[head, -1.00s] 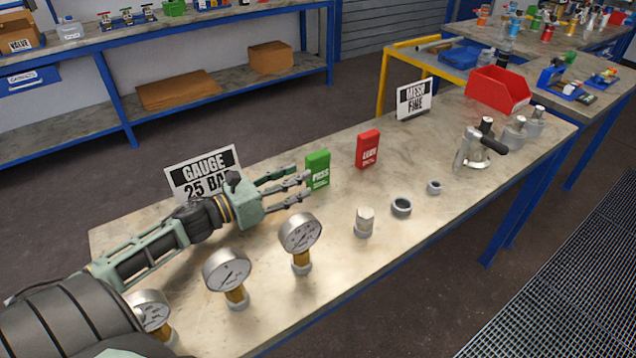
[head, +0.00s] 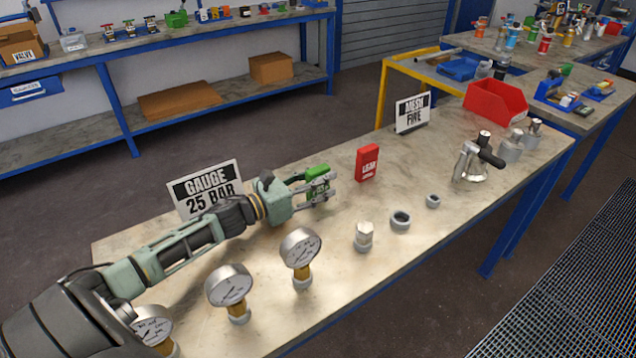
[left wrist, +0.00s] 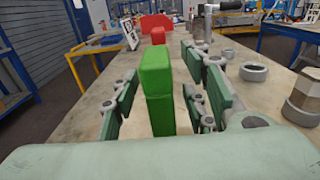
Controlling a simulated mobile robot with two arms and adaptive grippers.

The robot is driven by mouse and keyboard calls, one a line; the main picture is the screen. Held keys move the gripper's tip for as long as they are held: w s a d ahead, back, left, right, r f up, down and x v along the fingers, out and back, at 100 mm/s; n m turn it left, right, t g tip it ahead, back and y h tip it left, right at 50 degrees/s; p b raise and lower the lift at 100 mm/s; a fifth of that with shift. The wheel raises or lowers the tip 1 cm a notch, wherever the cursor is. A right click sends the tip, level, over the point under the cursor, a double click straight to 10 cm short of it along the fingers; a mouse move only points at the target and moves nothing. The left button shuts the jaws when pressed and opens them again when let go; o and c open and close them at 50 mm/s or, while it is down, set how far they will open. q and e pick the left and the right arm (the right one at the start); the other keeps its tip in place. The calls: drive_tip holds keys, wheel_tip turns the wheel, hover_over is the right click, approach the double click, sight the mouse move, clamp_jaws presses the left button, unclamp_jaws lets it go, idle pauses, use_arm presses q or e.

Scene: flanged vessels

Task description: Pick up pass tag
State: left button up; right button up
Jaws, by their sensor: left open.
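The green pass tag (left wrist: 157,88) stands upright on the table, and in the left wrist view it is between the open fingers of my left gripper (left wrist: 165,105). In the head view the green tag (head: 317,172) is mostly hidden behind my left gripper (head: 318,188), with its green top showing. The fingers are on both sides of the tag, with gaps visible in the left wrist view. My right gripper is in neither view.
A red tag (head: 367,163) stands to the right of the green one. A "GAUGE 25 BAR" sign (head: 207,188) is behind my left arm. Pressure gauges (head: 300,247), a hex fitting (head: 364,236) and rings (head: 400,221) stand along the front. A red bin (head: 495,103) is farther back.

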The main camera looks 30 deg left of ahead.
use_arm(q)
clamp_jaws()
idle(0.4)
